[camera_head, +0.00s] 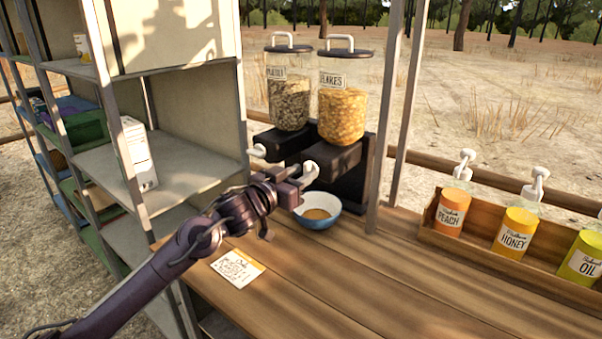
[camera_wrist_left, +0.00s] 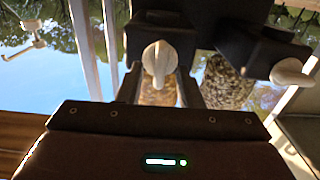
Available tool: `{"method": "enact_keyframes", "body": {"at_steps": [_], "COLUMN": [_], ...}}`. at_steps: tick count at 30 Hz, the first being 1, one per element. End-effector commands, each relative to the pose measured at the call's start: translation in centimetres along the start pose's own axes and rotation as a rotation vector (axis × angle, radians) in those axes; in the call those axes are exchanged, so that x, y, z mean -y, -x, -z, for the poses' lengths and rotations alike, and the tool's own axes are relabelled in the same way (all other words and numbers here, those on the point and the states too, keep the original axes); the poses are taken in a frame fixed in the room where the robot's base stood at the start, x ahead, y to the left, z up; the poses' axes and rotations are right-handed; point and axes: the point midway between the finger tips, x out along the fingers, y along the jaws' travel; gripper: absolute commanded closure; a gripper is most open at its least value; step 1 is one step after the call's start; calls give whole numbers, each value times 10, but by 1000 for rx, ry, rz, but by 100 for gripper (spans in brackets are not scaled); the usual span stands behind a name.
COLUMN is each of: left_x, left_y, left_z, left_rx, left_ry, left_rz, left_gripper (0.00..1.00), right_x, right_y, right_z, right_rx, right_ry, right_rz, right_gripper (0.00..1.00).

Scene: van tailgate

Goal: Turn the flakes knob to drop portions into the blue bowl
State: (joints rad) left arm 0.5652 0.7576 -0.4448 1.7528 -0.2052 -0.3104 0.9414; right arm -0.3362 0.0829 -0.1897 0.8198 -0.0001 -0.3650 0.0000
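The flakes dispenser (camera_head: 342,112) is a clear jar of orange flakes with a dark lid and white handle. Its white flakes knob (camera_head: 310,171) sticks out at the front, and it also shows in the wrist view (camera_wrist_left: 160,60). My left gripper (camera_head: 296,183) is at this knob; its fingers (camera_wrist_left: 161,90) are apart, one on either side of it, with visible gaps. Contact is not clear. The blue bowl (camera_head: 320,224) stands on the counter below the knob, with some golden-brown contents inside. My right gripper is not in view.
A muesli dispenser (camera_head: 289,100) stands left of the flakes one, with its white knob (camera_head: 258,151) close by. A card (camera_head: 237,268) lies on the counter. A wooden crate (camera_head: 480,247) holds pump bottles at right. Shelving (camera_head: 180,168) stands at left; the front counter is clear.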

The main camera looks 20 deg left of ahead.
Motion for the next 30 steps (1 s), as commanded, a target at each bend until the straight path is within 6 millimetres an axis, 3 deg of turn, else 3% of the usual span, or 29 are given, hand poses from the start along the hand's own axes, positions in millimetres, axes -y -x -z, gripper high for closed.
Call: {"method": "enact_keyframes", "body": {"at_steps": [9, 17, 30], "left_x": [0, 0, -1], "left_y": [-4, -4, -4], "left_z": [0, 0, 0], "left_rx": [0, 0, 0], "left_ry": [-1, -1, -54], "left_rz": [-1, -1, 0], "left_gripper": [67, 100, 100], "right_x": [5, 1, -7], "right_y": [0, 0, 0], "right_z": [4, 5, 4], "right_rx": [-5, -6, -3], "right_ry": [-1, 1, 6], "right_rz": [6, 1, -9], "right_gripper": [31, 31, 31]}}
